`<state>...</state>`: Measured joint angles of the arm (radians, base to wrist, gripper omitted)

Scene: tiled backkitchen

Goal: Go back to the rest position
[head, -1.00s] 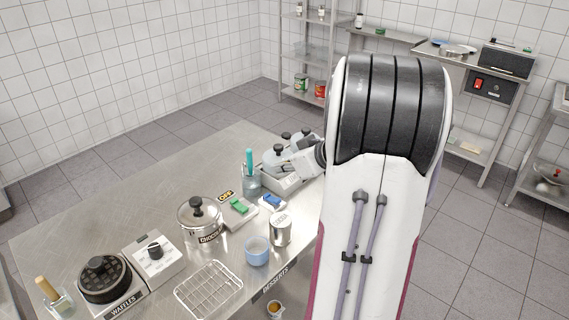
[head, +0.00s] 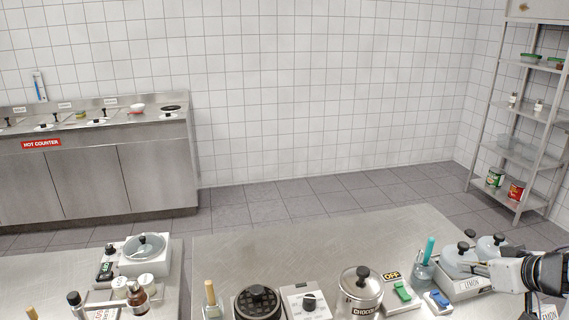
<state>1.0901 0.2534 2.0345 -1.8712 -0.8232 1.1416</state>
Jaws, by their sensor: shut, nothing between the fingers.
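My gripper (head: 482,268) is at the right of the head view, reaching in from the right edge and pointing left. It is shut and holds nothing that I can see. Most of my arm is outside the picture.
The table's back middle is clear. A shelf rack (head: 520,150) stands behind right.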

